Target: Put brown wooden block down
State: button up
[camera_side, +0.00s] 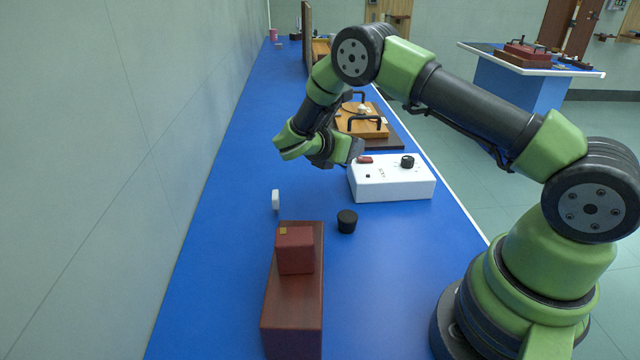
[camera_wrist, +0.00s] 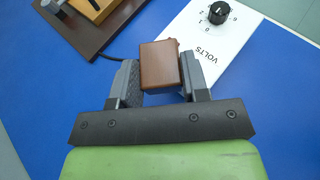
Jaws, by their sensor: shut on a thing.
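The brown wooden block (camera_wrist: 160,66) is a small box with a plain grained top, seen in the wrist view. My gripper (camera_wrist: 160,74) is shut on it, with one grey finger on each side. In the side view my gripper (camera_side: 346,154) is over the blue bench, at the left end of the white box. I cannot clearly make out the block there. How high the block is above the bench is hard to tell.
The white VOLTS box (camera_side: 392,182) with a black knob is close by on the right. A wooden apparatus (camera_side: 366,124) stands behind. A black cap (camera_side: 347,221), a white disc (camera_side: 276,200) and a dark red stand (camera_side: 292,310) are nearer. The blue bench (camera_side: 225,160) is clear on the left.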

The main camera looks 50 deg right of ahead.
jog(key=w+a+r+n+t, duration=0.1)
jog(key=w+a+n+t, duration=0.1)
jog(key=w+n+t, duration=0.3)
jog(key=y, duration=0.1)
send_over(318, 188)
jog(key=shift+m, duration=0.3)
notch_tip(318, 188, down, 5)
jog(key=shift+w+r, duration=0.1)
jog(key=shift+f, duration=2.25)
jog(key=shift+f, duration=0.15)
jog(key=shift+f, duration=0.5)
jog(key=o, duration=1)
jog(key=shift+r, duration=0.15)
